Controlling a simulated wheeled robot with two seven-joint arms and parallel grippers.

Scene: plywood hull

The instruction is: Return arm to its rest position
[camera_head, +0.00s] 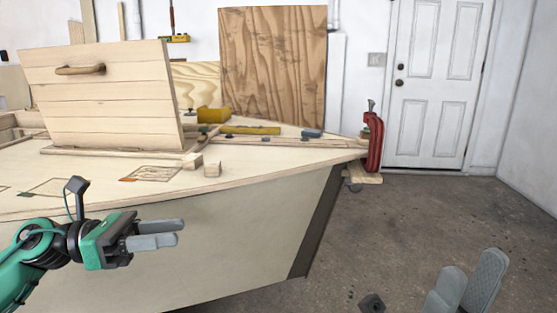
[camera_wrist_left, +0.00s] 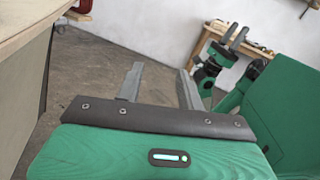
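My left gripper (camera_head: 180,232) is at the lower left of the head view, in front of the hull's pale side. In the left wrist view its two fingers (camera_wrist_left: 160,80) stand apart with nothing between them. My right gripper (camera_head: 468,280) shows at the lower right corner of the head view, over bare floor. Its two grey fingers are apart and empty, and its base is cut off by the frame. My right arm and its gripper (camera_wrist_left: 235,37) also show at the upper right of the left wrist view.
The plywood hull (camera_head: 215,250) fills the left and middle, close to my left gripper. A hinged wooden hatch (camera_head: 100,100) stands raised on its deck. A red clamp (camera_head: 374,142) grips the tip. Concrete floor (camera_head: 420,215) is clear towards the white door (camera_head: 435,85).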

